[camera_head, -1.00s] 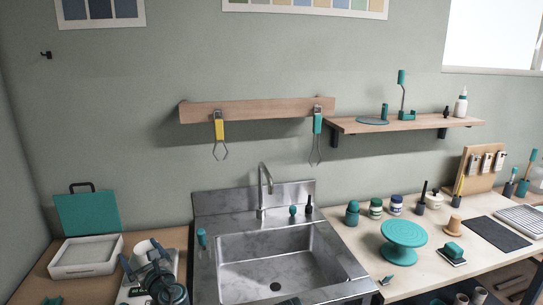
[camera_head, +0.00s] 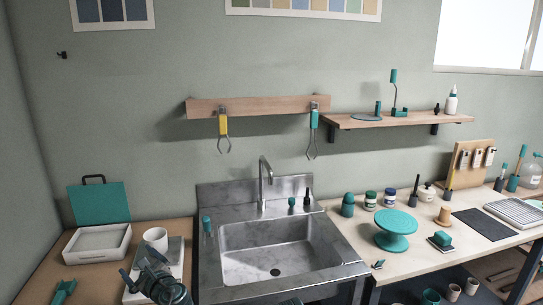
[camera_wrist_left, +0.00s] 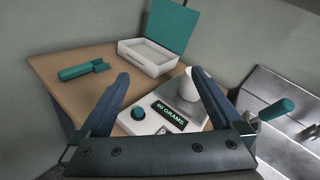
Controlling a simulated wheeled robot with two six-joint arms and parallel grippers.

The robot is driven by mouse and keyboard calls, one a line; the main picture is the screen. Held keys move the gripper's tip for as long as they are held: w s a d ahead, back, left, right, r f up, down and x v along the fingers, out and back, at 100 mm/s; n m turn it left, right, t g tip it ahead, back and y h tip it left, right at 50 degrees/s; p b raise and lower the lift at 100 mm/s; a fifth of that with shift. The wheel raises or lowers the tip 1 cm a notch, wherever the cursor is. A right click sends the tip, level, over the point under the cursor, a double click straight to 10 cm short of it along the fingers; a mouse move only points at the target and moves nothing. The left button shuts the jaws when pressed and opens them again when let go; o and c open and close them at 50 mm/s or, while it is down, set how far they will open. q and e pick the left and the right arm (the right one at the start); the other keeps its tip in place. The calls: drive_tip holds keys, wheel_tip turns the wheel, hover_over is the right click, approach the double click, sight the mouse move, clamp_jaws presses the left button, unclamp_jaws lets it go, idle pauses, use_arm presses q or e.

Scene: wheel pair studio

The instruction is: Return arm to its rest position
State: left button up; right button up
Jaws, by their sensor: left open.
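My left gripper (camera_head: 140,260) is at the lower left of the head view, over the scale on the wooden counter. Its two dark fingers stand apart in the left wrist view (camera_wrist_left: 157,76), with nothing between them. The white scale (camera_wrist_left: 150,118) has a display with the word GRAMS and a teal knob. A white cup (camera_head: 155,238) stands on the scale, just beyond the gripper and apart from it in the head view.
A white open box with a teal lid (camera_head: 98,203) stands on the counter. A teal tool (camera_wrist_left: 84,70) lies there too. The steel sink (camera_head: 262,258) is to the right. Beyond it, a workbench holds a teal turntable (camera_head: 395,224) and several jars. A rail with tongs hangs above.

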use_arm(q)
drive_tip(key=s+d+f+n+g+h, duration=0.2)
drive_tip(key=s+f+n+g+h, duration=0.15)
drive_tip(key=f+n, duration=0.55)
drive_tip(key=s+d+f+n+g+h+b, duration=0.3)
drive_tip(key=s+d+f+b, duration=0.15)
drive_tip(key=d+f, duration=0.4)
drive_tip(key=s+d+f+n+g+h+b, duration=0.25)
drive_tip(key=s+d+f, duration=0.25)
drive_tip(key=d, duration=0.6)
drive_tip(key=s+d+f+n+g+h+b, duration=0.2)
drive_tip(key=s+d+f+n+b, duration=0.25)
drive_tip(key=d+f, duration=0.4)
wheel_tip(320, 180, up, 20)
drive_tip(key=p, duration=2)
drive_tip(key=shift+s+d+m, duration=0.25)
drive_tip(key=shift+d+m, duration=0.05)
drive_tip(key=shift+d, duration=0.15)
